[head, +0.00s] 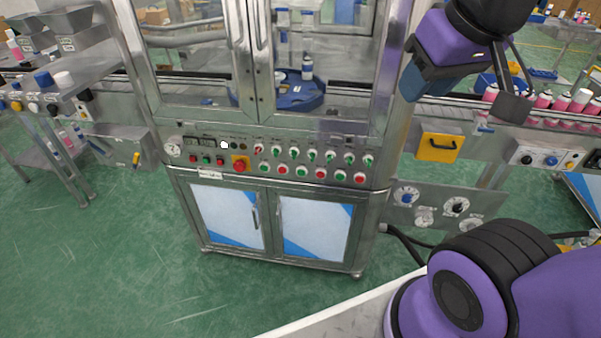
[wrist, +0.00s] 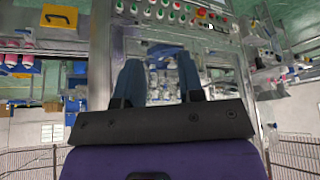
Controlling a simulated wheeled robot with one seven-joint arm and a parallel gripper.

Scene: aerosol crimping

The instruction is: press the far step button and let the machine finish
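The steel machine's control panel (head: 285,160) spans the middle of the head view. Its lower row alternates green and red push buttons, ending at a red button (head: 359,178) on the right. A row of small switches (head: 312,156) sits above them. I cannot read the labels, so I cannot tell which is the far step button. The panel buttons also show at the top of the wrist view (wrist: 172,12). My gripper (head: 416,84) is up and right of the panel, apart from it. In the wrist view its two blue fingers (wrist: 158,72) stand apart with nothing between them.
A red mushroom button (head: 240,164) sits on a yellow plate at the panel's left. Glass doors above enclose a blue turntable (head: 295,95) with a bottle. A conveyor with pink cans (head: 560,102) runs right. A yellow handled plate (head: 439,147) is right of the panel.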

